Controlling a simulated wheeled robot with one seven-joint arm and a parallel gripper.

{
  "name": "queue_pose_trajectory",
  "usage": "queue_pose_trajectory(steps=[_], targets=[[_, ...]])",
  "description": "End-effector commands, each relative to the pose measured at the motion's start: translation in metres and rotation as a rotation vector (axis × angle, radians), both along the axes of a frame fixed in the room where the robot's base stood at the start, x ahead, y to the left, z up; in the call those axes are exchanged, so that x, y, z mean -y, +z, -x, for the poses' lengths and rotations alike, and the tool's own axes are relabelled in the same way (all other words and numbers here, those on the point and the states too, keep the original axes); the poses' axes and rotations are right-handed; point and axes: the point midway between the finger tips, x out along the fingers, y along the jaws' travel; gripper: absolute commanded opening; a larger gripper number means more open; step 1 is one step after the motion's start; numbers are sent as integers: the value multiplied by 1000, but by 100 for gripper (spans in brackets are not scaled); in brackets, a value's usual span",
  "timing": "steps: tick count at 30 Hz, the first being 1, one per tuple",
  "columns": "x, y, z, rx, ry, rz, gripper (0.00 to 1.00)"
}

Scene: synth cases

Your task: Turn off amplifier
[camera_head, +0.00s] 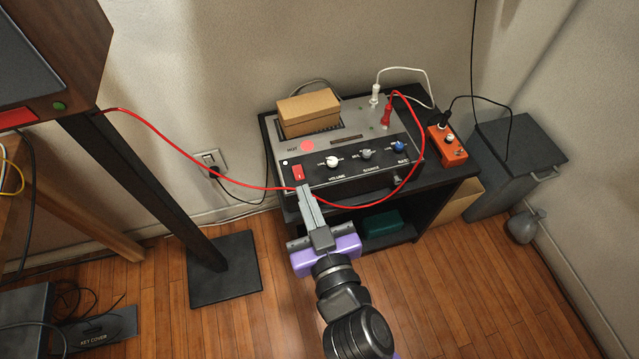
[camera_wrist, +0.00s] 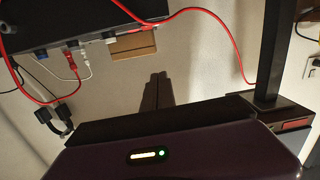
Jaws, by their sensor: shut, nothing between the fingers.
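The amplifier (camera_head: 350,182) is a grey and black box on a black shelf unit, with a row of knobs along its sloped front. Its red rocker switch (camera_head: 298,173) is at the front's left end, and a red round mark (camera_head: 308,146) is beside the word HOT. My gripper (camera_head: 304,188) is shut and empty, its fingertips just below the switch; I cannot tell whether they touch it. In the wrist view the shut fingers (camera_wrist: 155,88) show dark, and the amplifier (camera_wrist: 90,17) is at the upper left.
A cardboard-coloured box (camera_head: 308,112) sits on the amplifier's top. A red cable (camera_head: 240,180) crosses in front of the amplifier near my fingers. White and red plugs stand at its back right. An orange pedal (camera_head: 447,147) is to the right. A black stand (camera_head: 150,180) is left.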

Motion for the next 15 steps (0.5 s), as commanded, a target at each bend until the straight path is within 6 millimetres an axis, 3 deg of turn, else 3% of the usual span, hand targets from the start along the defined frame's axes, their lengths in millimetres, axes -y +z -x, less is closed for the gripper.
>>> queue_pose_trajectory(steps=[3, 15], targets=[[8, -10, -1, -38, -35, -13, 0], [10, -12, 0, -54, -45, -40, 0]])
